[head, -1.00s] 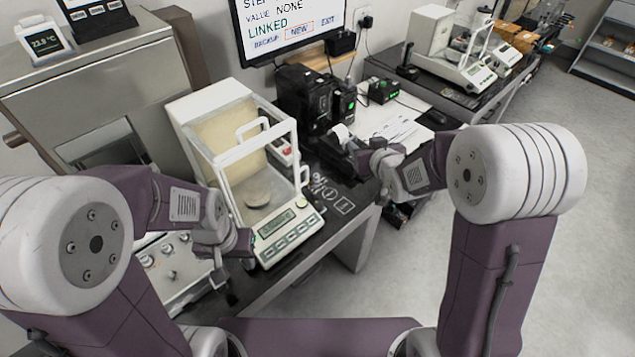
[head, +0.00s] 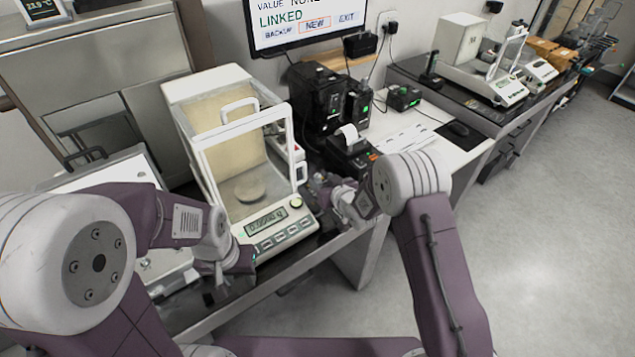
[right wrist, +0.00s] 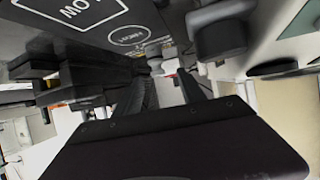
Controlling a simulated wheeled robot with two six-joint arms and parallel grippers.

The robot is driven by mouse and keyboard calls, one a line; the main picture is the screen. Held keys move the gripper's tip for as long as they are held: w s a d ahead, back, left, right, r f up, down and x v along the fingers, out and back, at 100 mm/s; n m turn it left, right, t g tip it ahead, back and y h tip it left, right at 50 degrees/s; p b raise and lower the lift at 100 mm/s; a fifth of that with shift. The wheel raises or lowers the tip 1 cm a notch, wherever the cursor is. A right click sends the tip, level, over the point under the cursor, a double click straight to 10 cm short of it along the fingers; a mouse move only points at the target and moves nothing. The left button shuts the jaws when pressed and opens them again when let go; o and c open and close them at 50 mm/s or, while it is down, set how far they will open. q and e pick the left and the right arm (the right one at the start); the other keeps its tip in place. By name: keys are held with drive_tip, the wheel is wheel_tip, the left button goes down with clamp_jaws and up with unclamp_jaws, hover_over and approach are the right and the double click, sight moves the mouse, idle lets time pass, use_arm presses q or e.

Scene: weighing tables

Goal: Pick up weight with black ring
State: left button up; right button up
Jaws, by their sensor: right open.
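My right gripper (head: 322,184) is over the dark strip of bench just right of the balance. In the right wrist view its two dark fingers (right wrist: 166,84) are apart, with nothing seen gripped between them. Several small pale and grey pieces (right wrist: 168,66) lie beyond the fingertips, too small and blurred to name. A rounded dark grey object (right wrist: 221,40) is right of them. I cannot make out a weight with a black ring in either view. My left gripper (head: 216,290) hangs at the bench's front edge, left of the balance; its jaws are too small to judge.
The balance (head: 276,241) with its glass draft shield and round pan stands left of my right gripper. A label printer (head: 350,155) and black boxes (head: 318,98) stand behind. Open floor (head: 540,200) lies right.

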sight(318, 176)
drive_tip(key=x, duration=0.5)
drive_tip(key=shift+w+d, duration=0.1)
drive_tip(key=shift+d, duration=0.05)
drive_tip(key=shift+r, duration=0.15)
drive_tip(key=shift+c, duration=1)
clamp_jaws()
drive_tip(key=shift+r, duration=0.1)
